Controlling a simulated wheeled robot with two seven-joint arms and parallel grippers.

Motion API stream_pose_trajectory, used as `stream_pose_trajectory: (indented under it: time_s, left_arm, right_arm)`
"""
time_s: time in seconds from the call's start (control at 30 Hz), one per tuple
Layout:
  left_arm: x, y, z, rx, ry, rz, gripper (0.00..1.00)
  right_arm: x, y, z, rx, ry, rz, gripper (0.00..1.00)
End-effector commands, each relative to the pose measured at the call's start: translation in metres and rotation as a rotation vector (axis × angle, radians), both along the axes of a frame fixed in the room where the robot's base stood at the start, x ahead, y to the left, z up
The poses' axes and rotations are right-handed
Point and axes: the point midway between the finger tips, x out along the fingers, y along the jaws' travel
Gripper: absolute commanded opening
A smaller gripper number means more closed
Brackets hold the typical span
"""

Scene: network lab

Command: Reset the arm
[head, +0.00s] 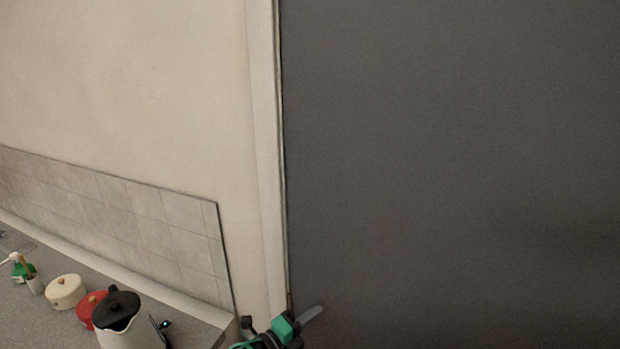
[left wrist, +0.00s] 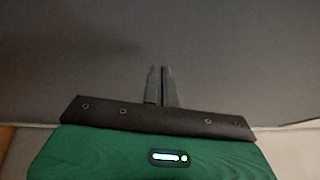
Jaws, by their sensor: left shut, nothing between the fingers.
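My left gripper (head: 312,315) shows at the bottom edge of the head view, in front of the dark grey panel (head: 450,160). Its green and black body is partly cut off by the frame. In the left wrist view the two dark fingers of the left gripper (left wrist: 161,70) lie close together, shut, with nothing between them. The dark surface fills most of that view beyond the fingertips. My right gripper is in neither view.
A grey counter (head: 50,311) runs along the lower left. On it stand a white kettle (head: 130,335) with a black lid, a red pot (head: 88,308), a cream pot (head: 65,291) and a green bottle (head: 22,270). A tiled backsplash (head: 130,225) is behind them.

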Motion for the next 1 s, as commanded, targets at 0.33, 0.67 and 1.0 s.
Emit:
stream_pose_trajectory:
  time_s: [0.33, 0.67, 1.0]
  left_arm:
    - [-0.045, 0.092, -0.004, -0.537, 0.500, 0.594, 0.00]
    - [-0.168, 0.188, -0.067, -0.820, 1.077, 1.120, 0.00]
    - [-0.282, 0.224, -0.087, -0.880, 1.454, 1.411, 0.00]
  right_arm:
    - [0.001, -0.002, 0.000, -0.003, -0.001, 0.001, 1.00]
    - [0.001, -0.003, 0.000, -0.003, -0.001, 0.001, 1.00]
    - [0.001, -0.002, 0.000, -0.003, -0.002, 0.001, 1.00]
